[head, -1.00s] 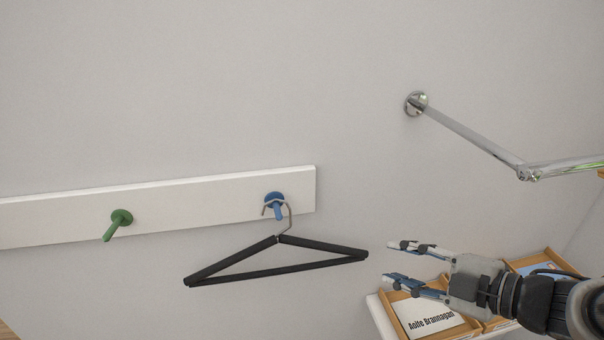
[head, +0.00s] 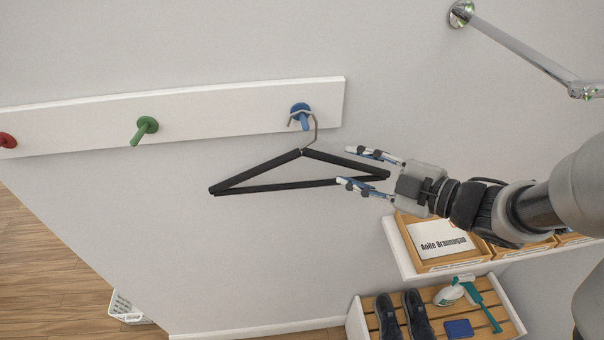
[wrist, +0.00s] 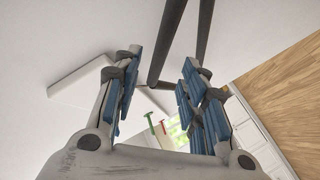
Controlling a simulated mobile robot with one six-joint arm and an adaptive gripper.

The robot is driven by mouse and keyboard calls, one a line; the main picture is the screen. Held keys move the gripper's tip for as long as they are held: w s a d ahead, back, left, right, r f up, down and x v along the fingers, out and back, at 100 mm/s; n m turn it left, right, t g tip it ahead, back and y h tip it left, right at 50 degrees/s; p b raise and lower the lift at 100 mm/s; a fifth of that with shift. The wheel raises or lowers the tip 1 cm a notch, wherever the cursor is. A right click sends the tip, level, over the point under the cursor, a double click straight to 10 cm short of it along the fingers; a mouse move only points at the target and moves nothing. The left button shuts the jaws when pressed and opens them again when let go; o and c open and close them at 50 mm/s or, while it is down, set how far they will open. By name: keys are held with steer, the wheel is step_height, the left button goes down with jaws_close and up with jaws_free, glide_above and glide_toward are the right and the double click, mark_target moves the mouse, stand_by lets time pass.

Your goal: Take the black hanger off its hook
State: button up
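The black hanger (head: 252,174) hangs by its metal hook from the blue hook (head: 301,117) on the white wall board. My gripper (head: 358,168) is open at the hanger's right end, with one finger above and one below that end in the head view. In the wrist view the hanger's dark bars (wrist: 181,42) run down between the two open fingers (wrist: 158,85). I see no finger closed on the hanger.
The white board (head: 225,112) also bears a green hook (head: 145,129) and a red hook (head: 8,141). A chrome rail (head: 525,55) is at upper right. A shelf with wooden trays (head: 440,265) lies below my gripper, with a shoe rack (head: 357,322) under it.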

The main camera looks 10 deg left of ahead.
mark_target(338, 161)
steer(key=x, duration=0.5)
steer(key=shift+w+b, duration=0.15)
steer(key=shift+b, duration=0.25)
steer(key=shift+d, duration=0.1)
steer(key=shift+c, duration=0.3)
jaws_close()
